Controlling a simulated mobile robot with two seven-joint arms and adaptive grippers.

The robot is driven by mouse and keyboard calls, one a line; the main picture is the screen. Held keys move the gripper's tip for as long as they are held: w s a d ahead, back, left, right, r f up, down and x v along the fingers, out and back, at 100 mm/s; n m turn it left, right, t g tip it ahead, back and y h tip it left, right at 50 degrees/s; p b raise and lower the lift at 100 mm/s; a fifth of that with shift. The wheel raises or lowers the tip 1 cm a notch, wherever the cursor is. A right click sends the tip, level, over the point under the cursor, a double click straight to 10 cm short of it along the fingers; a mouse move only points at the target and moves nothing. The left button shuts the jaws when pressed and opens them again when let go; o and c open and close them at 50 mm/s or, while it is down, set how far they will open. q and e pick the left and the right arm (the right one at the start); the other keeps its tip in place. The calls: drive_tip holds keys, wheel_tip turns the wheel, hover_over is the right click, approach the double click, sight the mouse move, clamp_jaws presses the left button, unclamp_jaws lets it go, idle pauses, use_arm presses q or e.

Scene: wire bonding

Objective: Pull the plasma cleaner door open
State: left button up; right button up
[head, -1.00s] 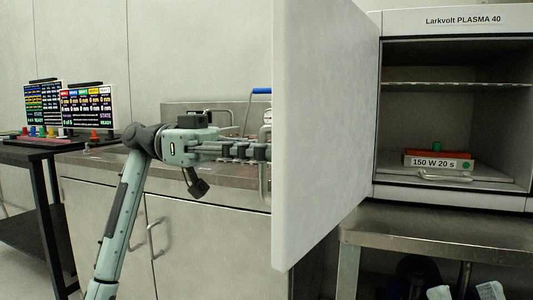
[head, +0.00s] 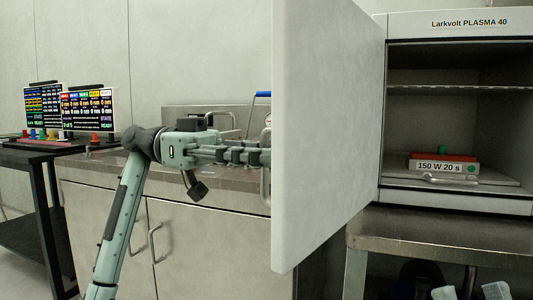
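The plasma cleaner (head: 455,22), labelled Larkvolt PLASMA 40, stands at the right with its chamber exposed. Its pale door (head: 325,130) is swung wide open from the left side of the chamber, toward me. A metal handle (head: 265,188) shows at the door's free edge, mostly hidden behind it.
A tray (head: 447,178) with a 150 W 20 s label (head: 439,167) sits inside the chamber. A steel table (head: 440,232) supports the cleaner. Behind my arm are a sink counter (head: 110,167) with cabinets and a dark table (head: 30,158) with display boards.

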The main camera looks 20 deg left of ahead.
use_arm(q)
drive_tip(key=shift+w+a, duration=0.1)
drive_tip(key=shift+a, duration=0.15)
drive_tip(key=w+a, duration=0.1)
drive_tip(key=a, duration=1)
drive_tip(key=shift+w+a, duration=0.2)
drive_tip(key=shift+w, duration=0.05)
